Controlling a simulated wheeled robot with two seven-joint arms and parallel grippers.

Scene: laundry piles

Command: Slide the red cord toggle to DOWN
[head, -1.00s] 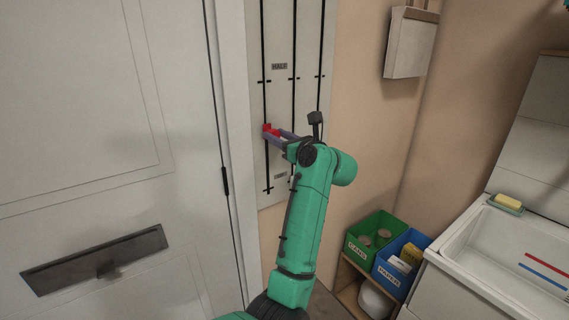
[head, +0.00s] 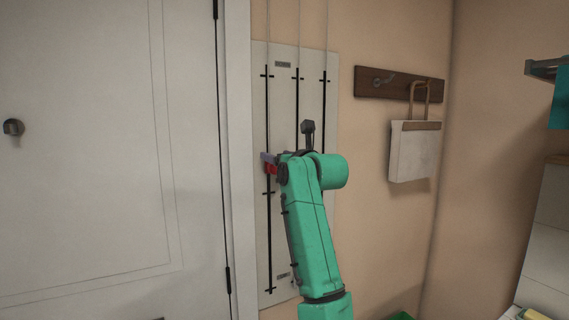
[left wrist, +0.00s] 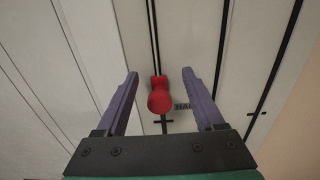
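The red toggle (head: 270,169) sits on the left slot of the pale wall board (head: 284,220), a little above the middle cross-mark. In the left wrist view the red toggle (left wrist: 159,100) is a rounded knob with the HALF label (left wrist: 183,106) right beside it. My left gripper (left wrist: 160,76) is open, with one purple finger on each side of the knob and a visible gap at both. In the head view my left gripper (head: 269,160) partly covers the toggle. The lowest cross-mark is well below; its small label is unreadable. My right gripper is out of view.
Two more slots run to the right on the board. A white door (head: 100,160) is at the left. A dark hook rail (head: 400,84) with a hanging white bag (head: 414,152) is on the wall to the right. The slot below the toggle looks clear.

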